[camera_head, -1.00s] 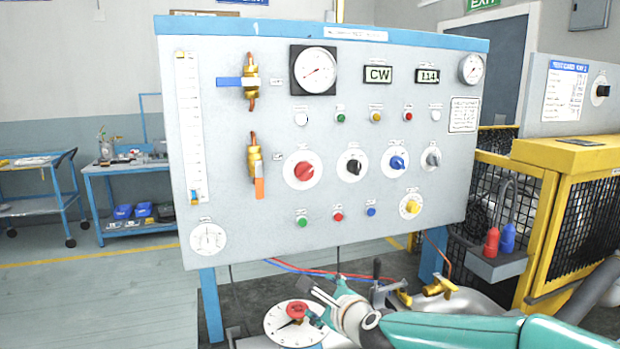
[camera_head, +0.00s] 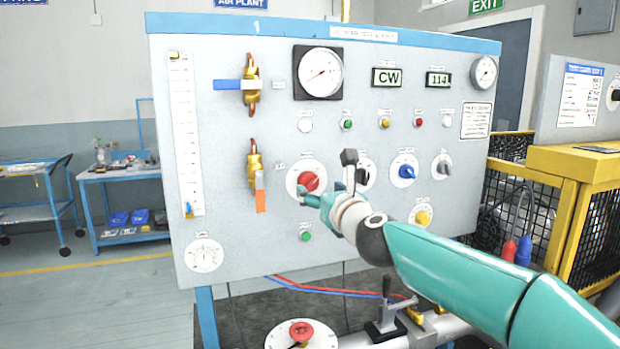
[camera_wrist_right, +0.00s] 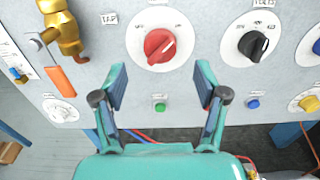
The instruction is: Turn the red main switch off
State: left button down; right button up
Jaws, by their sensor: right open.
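The red main switch (camera_head: 309,182) is a red rotary knob on a round white dial, left of centre on the grey panel. In the right wrist view the red knob (camera_wrist_right: 160,46) sits above and beyond the fingers, its grip ridge tilted up to the right. My right gripper (camera_head: 311,198) is in front of the panel, by the lower right of the red dial. In the wrist view the right gripper (camera_wrist_right: 160,87) is open, its fingers spread and empty, with the knob above the gap between the tips. My left gripper is not in view.
Beside the red switch are a black knob (camera_wrist_right: 253,45), a blue knob (camera_head: 407,171) and a yellow knob (camera_head: 423,218). A green button (camera_wrist_right: 159,106) lies below it. A brass valve with an orange handle (camera_head: 261,199) is close on the left.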

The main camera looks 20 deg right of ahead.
aim_at(312, 183)
jog(key=w+p, duration=0.1)
jog(key=w, duration=0.3)
jog(key=shift+w+r+p, duration=0.1)
jog(key=shift+w+p, duration=0.25)
jog(key=shift+p, duration=0.05)
jog(key=shift+w+a, duration=0.1)
jog(key=shift+w, duration=0.65)
